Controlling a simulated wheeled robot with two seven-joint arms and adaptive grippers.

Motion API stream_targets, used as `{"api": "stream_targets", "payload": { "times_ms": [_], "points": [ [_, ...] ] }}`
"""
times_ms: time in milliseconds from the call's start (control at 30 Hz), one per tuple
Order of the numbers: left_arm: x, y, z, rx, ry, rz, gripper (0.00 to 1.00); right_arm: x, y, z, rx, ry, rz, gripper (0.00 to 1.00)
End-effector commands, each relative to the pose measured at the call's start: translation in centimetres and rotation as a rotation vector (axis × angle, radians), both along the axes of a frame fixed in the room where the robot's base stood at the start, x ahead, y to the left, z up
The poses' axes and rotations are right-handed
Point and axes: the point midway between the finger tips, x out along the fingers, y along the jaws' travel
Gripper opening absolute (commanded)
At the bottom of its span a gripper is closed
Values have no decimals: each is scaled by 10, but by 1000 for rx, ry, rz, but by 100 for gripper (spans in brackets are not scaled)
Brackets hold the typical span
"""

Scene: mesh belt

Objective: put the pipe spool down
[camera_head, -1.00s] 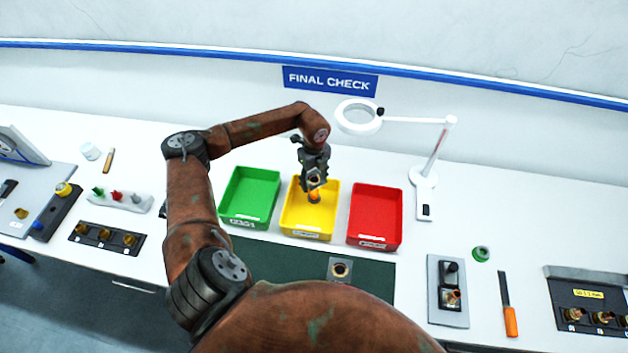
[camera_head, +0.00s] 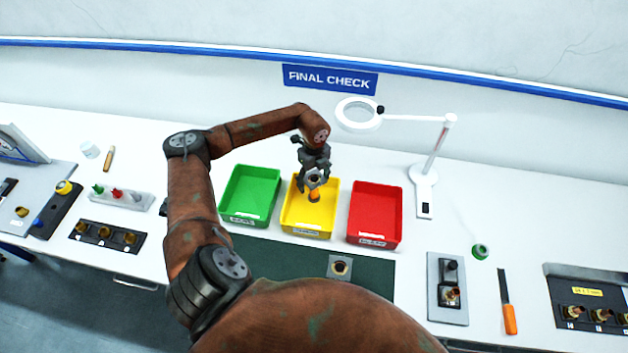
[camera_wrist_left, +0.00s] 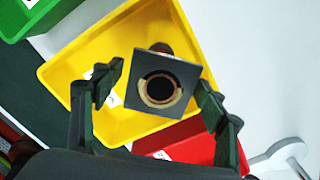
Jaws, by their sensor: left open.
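The pipe spool (camera_head: 314,195) stands in the yellow tray (camera_head: 292,222), copper-coloured below, with a square grey flange on top. In the left wrist view its dark square flange (camera_wrist_left: 139,98) surrounds a round bore with a copper ring. My left gripper (camera_head: 314,181) is over the yellow tray and open, with its fingers spread on both sides of the spool. In the left wrist view the open fingers (camera_wrist_left: 160,88) show gaps to the flange. The spool's lower end is mostly hidden by the flange there. My right gripper is not in view.
A green tray (camera_head: 225,214) stands left of the yellow one and a red tray (camera_head: 353,237) right of it. A magnifier lamp (camera_head: 436,160) stands behind on the right. A dark green mat (camera_head: 290,262) lies in front, with a small square fixture (camera_head: 340,267) on it.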

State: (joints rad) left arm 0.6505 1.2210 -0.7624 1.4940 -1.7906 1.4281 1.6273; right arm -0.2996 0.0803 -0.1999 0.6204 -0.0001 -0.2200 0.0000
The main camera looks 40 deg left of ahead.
Motion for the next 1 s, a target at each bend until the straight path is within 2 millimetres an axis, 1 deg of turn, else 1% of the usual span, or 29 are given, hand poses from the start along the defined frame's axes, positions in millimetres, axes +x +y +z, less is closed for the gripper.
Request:
{"api": "stream_targets", "payload": {
  "times_ms": [67, 167, 267, 500, 633, 700, 800, 1000],
  "points": [
    [0, 0, 5, 1, -1, 0, 67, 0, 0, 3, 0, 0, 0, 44],
    [2, 0, 16, 1, -5, 0, 67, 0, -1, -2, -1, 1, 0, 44],
    [2, 1, 34, 1, -6, 0, 67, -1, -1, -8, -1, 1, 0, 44],
    [2, 1, 85, 2, -5, 0, 67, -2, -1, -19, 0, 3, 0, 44],
    [1, 0, 105, 1, -3, 0, 67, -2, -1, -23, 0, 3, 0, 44],
    [1, 0, 114, 0, -3, 0, 67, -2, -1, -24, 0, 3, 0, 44],
    [0, 0, 120, 0, 0, 0, 67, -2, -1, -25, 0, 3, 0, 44],
    [0, 0, 123, 0, 0, 0, 67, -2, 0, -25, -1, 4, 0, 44]
  ]
}}
